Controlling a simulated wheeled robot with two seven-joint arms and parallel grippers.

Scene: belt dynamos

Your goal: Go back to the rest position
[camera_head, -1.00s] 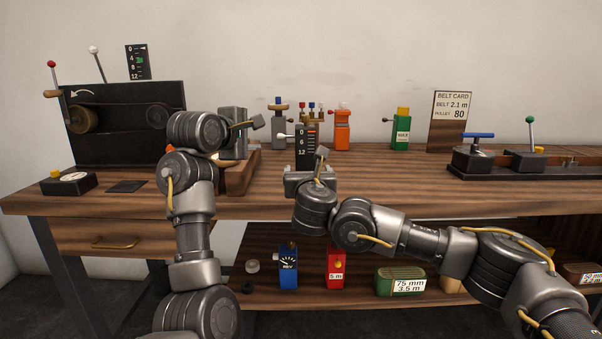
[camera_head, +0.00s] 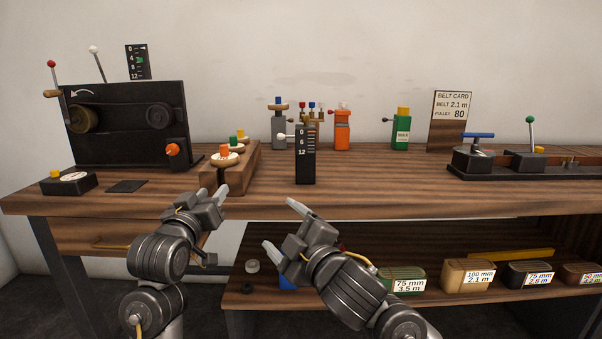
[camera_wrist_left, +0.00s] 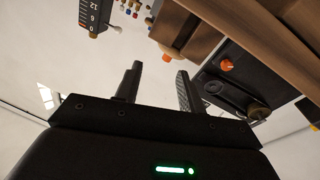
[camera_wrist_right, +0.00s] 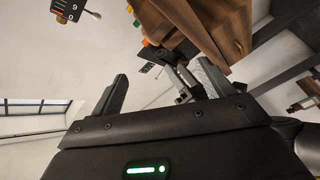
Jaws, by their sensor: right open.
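My left gripper (camera_head: 211,193) is just in front of the workbench's (camera_head: 375,205) front edge, pointing up toward it. Its two fingers stand apart with nothing between them, as the left wrist view (camera_wrist_left: 157,82) shows. My right gripper (camera_head: 281,226) is in front of the lower shelf, to the right of the left one. Its fingers are spread and empty, also in the right wrist view (camera_wrist_right: 160,80). Neither gripper touches anything that I can see. Part of my right arm hides items on the lower shelf.
A dark belt machine (camera_head: 115,125) with an orange knob (camera_head: 172,150) stands at left. A wooden block (camera_head: 240,165) holds several coloured-knob pieces. A black gauge (camera_head: 306,155) stands mid-bench. A lever fixture (camera_head: 475,155) is at right.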

